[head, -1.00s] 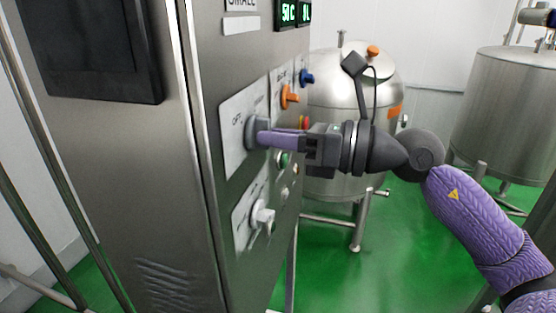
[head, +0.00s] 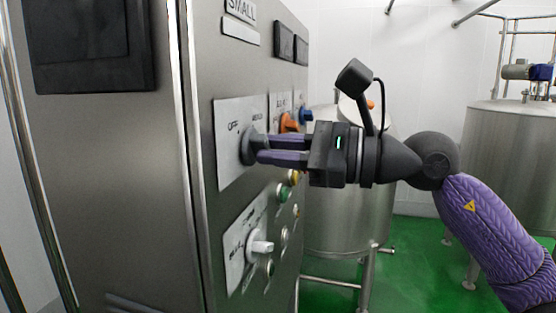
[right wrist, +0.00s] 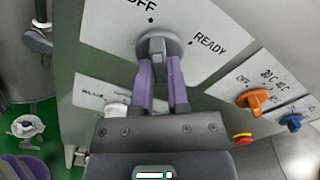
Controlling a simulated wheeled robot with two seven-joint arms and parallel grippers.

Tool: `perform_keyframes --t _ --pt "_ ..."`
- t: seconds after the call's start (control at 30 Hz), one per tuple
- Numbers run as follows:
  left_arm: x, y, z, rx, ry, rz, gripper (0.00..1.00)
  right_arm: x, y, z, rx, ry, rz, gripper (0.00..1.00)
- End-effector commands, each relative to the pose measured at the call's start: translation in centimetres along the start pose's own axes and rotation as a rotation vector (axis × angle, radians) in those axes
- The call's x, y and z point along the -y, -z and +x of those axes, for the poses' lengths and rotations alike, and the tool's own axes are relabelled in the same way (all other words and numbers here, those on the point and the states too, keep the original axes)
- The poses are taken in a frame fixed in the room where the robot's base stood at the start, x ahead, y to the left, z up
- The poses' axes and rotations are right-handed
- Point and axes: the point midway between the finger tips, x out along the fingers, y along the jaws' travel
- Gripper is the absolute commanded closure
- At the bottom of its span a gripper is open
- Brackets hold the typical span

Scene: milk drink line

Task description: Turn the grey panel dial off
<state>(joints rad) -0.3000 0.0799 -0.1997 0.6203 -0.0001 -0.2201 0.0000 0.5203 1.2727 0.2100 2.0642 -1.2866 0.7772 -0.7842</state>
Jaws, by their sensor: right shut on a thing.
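The grey dial (head: 247,146) sits on a white plate (head: 227,112) on the side of the steel cabinet. In the right wrist view the dial (right wrist: 174,48) has an OFF mark above it and a READY mark to its right. Its raised grip points up, roughly at the OFF dot. The fingers hide part of the grip. My left gripper is not in view.
Below is a white knob (head: 261,247) on a second plate. Orange (head: 288,122) and blue (head: 305,115) knobs and several buttons lie farther along the panel. The two display windows (head: 284,41) are dark. A steel tank (head: 345,215) stands behind my gripper.

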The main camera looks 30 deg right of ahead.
Motion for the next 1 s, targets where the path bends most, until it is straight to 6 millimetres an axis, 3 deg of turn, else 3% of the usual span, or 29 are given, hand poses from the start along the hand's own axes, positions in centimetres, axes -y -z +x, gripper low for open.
perform_keyframes --t 0.3,0.87,0.9,1.0 --pt "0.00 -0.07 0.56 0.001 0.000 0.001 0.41 0.02 0.02 0.00 0.000 0.000 -0.113 1.00" --pt "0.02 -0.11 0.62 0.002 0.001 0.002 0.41 0.03 0.01 0.01 -0.001 0.000 -0.138 1.00" --pt "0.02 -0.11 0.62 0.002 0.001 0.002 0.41 0.03 0.01 0.01 -0.001 0.000 -0.138 0.75" --pt "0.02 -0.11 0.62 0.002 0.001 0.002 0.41 0.03 0.01 0.01 0.000 0.000 -0.137 0.53"
